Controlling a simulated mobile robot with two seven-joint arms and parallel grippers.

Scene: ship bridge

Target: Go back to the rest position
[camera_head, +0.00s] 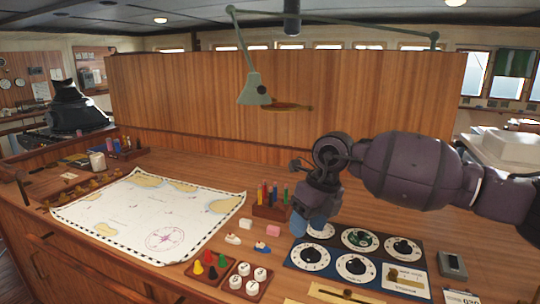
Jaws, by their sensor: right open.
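My right arm comes in from the right, and its dark purple gripper (309,222) points down with blue fingertips. It hangs over the far left part of the dial panel (333,260) and hides part of a dial there. I see nothing held between its fingers, and it is open. I cannot tell how high it is above the panel. My left gripper is not in view.
A chart (150,215) covers the desk's left. Trays of colored pegs (205,268) and white knobs (247,281) are in front. A green lamp (253,90) hangs behind.

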